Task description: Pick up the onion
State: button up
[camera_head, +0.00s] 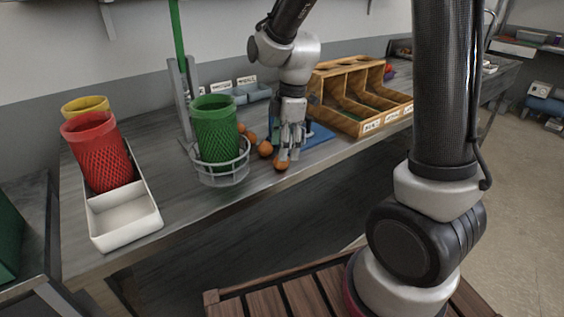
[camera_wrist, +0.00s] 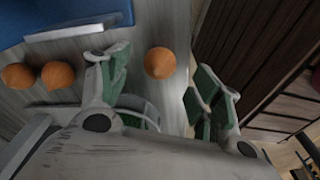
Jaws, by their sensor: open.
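My gripper (camera_head: 287,158) points down over the front of the workbench, and its jaws are open. An orange-brown onion (camera_head: 281,164) lies on the bench right below the fingertips. In the wrist view this onion (camera_wrist: 159,63) shows between the two green-padded fingers of my gripper (camera_wrist: 157,82), a little beyond their tips. I cannot tell whether any finger touches it. Two more onions (camera_wrist: 57,75) and (camera_wrist: 18,76) lie to the left, outside the left finger. In the head view, an onion (camera_head: 265,149) lies just left of my gripper.
A green mesh basket (camera_head: 215,130) in a wire ring stands close left of my gripper. A wooden divided box (camera_head: 345,95) stands right. A white tray (camera_head: 122,213) with red and yellow baskets is far left. The bench's front edge is close.

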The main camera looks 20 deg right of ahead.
jog(key=f, duration=0.4)
jog(key=shift+a+f, duration=0.15)
jog(key=shift+a, duration=0.25)
jog(key=c, duration=1.1)
notch_tip(320, 180, up, 10)
jog(key=shift+r, duration=0.1)
